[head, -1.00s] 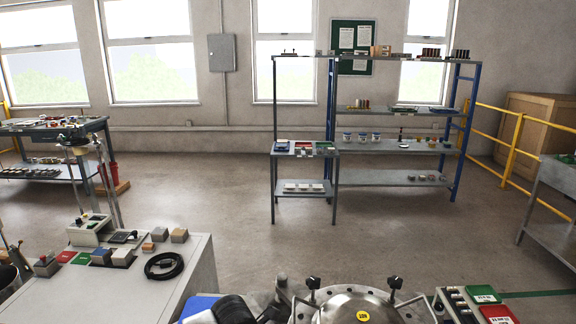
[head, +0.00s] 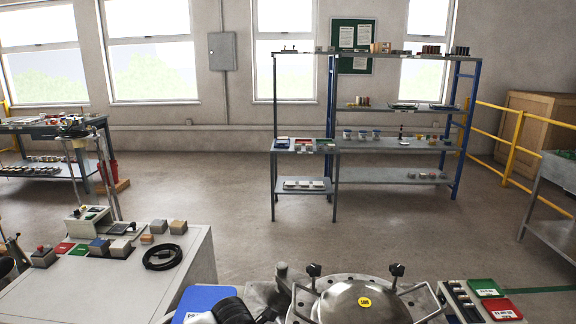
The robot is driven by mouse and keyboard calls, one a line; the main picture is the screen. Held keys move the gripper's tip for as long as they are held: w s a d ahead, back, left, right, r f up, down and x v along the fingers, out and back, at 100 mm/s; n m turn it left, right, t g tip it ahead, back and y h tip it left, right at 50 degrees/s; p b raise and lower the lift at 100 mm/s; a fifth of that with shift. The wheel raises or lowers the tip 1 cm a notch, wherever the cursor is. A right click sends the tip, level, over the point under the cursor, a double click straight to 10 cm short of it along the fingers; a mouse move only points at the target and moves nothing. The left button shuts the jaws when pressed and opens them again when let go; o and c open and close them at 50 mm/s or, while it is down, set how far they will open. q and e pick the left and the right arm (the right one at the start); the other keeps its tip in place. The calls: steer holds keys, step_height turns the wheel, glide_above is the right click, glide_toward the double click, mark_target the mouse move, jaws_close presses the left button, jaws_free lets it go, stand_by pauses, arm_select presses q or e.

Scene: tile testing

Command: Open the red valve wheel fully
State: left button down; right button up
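I cannot make out a red valve wheel in the head view. A domed metal lid (head: 345,299) with a round yellow label sits at the bottom centre, with black clamp knobs around its rim; its lower part is cut off by the frame edge. A dark rounded part at the bottom edge, left of the lid, is too cropped to identify.
A white bench (head: 180,285) at lower left holds small blocks, a coiled black cable (head: 165,257) and a red-topped box (head: 43,256). A blue tray (head: 205,298) and a panel with green and red plates (head: 487,288) flank the lid. Open floor lies beyond, before a shelf rack (head: 395,146).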

arm_select(q)
steer(key=shift+s+a+f, duration=0.1)
steer(key=shift+s+f, duration=0.3)
steer(key=shift+f, duration=0.3)
steer(key=w+a+b, duration=0.1)
steer(key=b, duration=0.1)
steer(key=shift+a+b, duration=0.2)
steer(key=shift+b, duration=0.2)
stand_by(0.5)
stand_by(0.5)
step_height(320, 180, up, 6)
steer(key=w+p, duration=0.1)
steer(key=p, duration=0.2)
steer(key=shift+d+r, duration=0.15)
steer(key=shift+d, duration=0.1)
